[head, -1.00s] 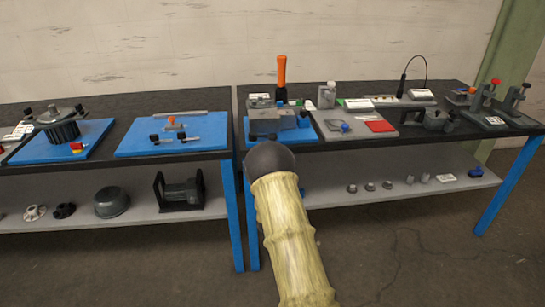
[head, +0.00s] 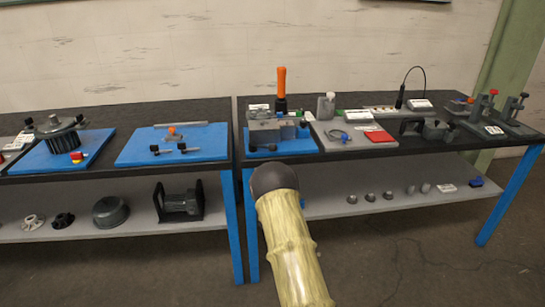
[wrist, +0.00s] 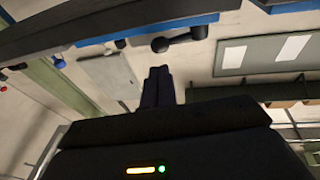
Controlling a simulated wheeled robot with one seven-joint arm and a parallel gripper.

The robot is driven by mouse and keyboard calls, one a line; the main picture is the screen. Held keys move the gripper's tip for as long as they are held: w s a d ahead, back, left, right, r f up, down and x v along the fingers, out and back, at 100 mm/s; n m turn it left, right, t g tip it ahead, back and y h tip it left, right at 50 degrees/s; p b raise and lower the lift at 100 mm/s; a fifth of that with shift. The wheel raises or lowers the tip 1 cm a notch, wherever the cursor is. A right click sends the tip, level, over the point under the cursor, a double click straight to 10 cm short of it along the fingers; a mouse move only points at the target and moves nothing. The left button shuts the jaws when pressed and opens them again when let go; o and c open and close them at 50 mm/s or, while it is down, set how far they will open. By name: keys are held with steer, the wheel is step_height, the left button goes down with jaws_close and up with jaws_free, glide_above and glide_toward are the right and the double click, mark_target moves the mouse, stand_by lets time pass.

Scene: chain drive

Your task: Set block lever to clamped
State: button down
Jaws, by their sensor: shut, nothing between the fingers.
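A grey block fixture (head: 265,132) sits on a blue plate (head: 262,151) at the left front of the right-hand bench. I cannot tell for sure which of its small dark parts is the block lever. In the wrist view, a dark bar with rounded knob ends (wrist: 180,39) juts out below a blue plate edge (wrist: 160,26); it may be the lever, but I cannot confirm this. My gripper (wrist: 157,70) is shut and empty, its fingertips just short of that bar in the picture. Contact cannot be judged. In the head view my arm hides the gripper.
An orange-handled tool (head: 281,82) stands behind the fixture. A grey tray (head: 340,138) with a red pad is to its right, and dark clamps (head: 492,115) stand farther right. The left bench (head: 105,113) holds blue-plated fixtures. Lower shelves carry loose parts. Floor in front is clear.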

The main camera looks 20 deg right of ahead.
mark_target(273, 150)
steer(key=shift+p+x, duration=0.3)
steer(key=shift+x, duration=3.85)
